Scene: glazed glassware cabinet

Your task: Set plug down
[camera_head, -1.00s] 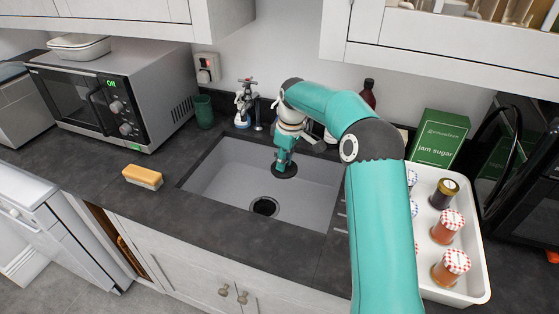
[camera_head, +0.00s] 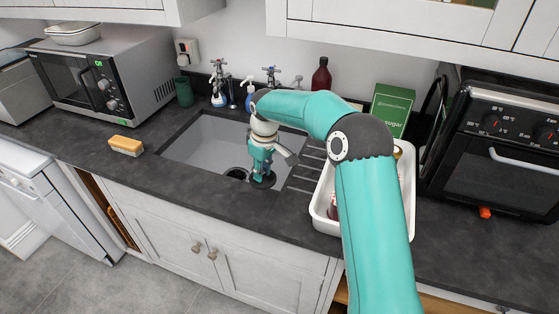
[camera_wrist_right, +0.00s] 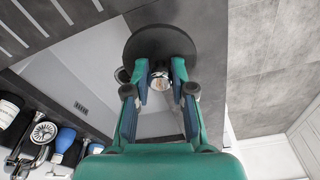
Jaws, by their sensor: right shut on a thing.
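The plug is a dark round disc (camera_head: 264,182) with a metal knob. My right gripper (camera_head: 262,168) is shut on it, and the disc faces down below the fingers. In the head view it shows over the front right part of the sink (camera_head: 207,150), by the front rim. In the right wrist view the plug (camera_wrist_right: 150,42) lies beyond the fingertips, with the knob between the fingers of the right gripper (camera_wrist_right: 160,75). I cannot tell how high it is above the surface. My left gripper is not in view.
The sink drain (camera_head: 236,174) is left of the plug. A yellow sponge (camera_head: 126,145) lies on the worktop to the left. A white tray (camera_head: 323,212) stands right of the sink, partly behind my arm. The dark worktop (camera_head: 215,196) in front of the sink is clear.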

